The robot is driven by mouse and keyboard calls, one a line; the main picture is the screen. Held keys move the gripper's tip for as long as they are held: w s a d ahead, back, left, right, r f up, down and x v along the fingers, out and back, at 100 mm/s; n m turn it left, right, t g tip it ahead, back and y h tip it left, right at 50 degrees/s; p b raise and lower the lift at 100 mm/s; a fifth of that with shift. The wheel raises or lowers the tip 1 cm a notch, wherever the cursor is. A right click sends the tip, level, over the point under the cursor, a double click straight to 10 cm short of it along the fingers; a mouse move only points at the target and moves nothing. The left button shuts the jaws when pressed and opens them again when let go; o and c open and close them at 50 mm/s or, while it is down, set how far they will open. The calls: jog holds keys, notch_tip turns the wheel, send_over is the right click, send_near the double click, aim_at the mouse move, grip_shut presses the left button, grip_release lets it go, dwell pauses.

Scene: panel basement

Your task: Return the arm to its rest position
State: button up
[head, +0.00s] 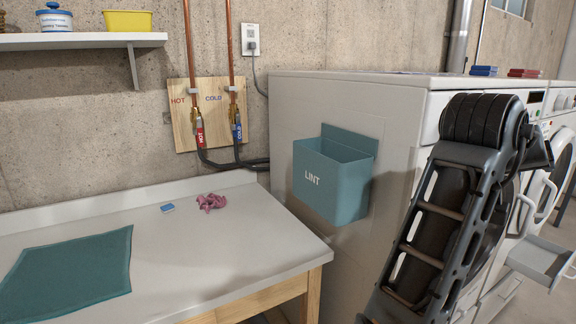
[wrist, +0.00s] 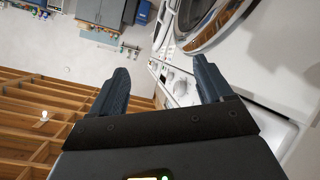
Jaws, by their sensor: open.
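My arm (head: 430,220) is raised and bent at the right of the head view, in front of the white machines. My gripper (wrist: 160,82) shows in the wrist view with its two dark fingers spread apart. It is open, and nothing is between the fingers. In the head view my gripper is not clearly visible; the upper arm link hides part of the machine fronts.
A teal LINT bin (head: 335,178) hangs on the side of a white machine (head: 400,110), left of my arm. A white counter (head: 190,245) holds a teal mat (head: 70,268), a pink cloth (head: 211,201) and a small blue item (head: 167,208). A shelf (head: 85,41) is upper left.

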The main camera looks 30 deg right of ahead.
jog(key=w+a+f+n+t+h, duration=0.1)
jog(key=w+a+f+n+t, duration=0.4)
jog(key=a+f+n+t, duration=0.45)
jog(key=s+a+f+n+t+y, duration=0.5)
jog(key=s+a+f+n+y, duration=0.15)
jog(key=f, duration=0.25)
jog(key=s+a+f+m+y, duration=0.2)
jog(key=s+a+f+y, duration=0.1)
jog(key=s+a, duration=0.5)
jog(key=s+a+f+m+y, duration=0.2)
jog(key=s+a+y, duration=0.2)
jog(key=s+a, duration=0.4)
jog(key=shift+s+a+f+m+g, duration=0.35)
jog(key=shift+s+f+m+g, duration=0.1)
jog(key=shift+s, duration=2.85)
jog(key=shift+y, duration=0.25)
